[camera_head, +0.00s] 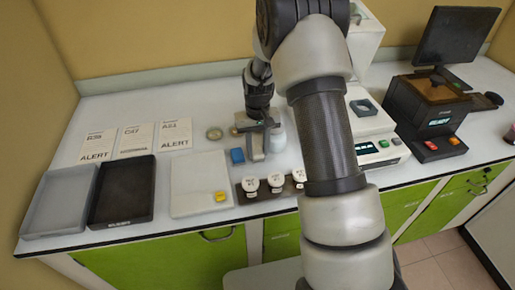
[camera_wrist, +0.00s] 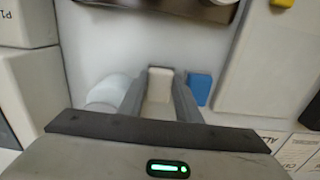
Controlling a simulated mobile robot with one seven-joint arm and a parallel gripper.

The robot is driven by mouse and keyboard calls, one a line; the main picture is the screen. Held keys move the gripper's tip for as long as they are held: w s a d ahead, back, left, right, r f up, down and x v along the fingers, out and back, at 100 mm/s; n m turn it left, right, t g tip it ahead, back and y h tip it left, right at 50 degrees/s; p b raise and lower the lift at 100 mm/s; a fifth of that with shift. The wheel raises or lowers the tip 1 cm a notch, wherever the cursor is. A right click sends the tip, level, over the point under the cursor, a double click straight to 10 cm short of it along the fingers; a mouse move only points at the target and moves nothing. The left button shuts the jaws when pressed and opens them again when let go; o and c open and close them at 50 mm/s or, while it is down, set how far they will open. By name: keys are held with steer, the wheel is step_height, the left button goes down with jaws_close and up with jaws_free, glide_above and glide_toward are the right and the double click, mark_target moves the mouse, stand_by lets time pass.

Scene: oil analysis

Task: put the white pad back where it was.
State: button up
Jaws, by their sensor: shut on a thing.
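The white pad (camera_wrist: 160,84) is a small pale block between the two fingers of my gripper (camera_wrist: 159,100) in the wrist view. My gripper is shut on it. In the head view my gripper (camera_head: 257,150) points down, low over the white bench, between a blue block and a white round jar. The pad cannot be made out clearly there. Whether the pad touches the bench top is hard to tell.
The blue block (camera_head: 237,156) and the white jar (camera_head: 277,140) stand close on either side. A dark rack (camera_head: 252,205) with several white-capped vials lies in front. A pale board (camera_head: 190,180) with a yellow block (camera_head: 220,196), trays and ALERT cards are left; instruments are right.

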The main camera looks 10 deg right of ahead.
steer(key=o, duration=0.7)
steer(key=shift+f, duration=0.1)
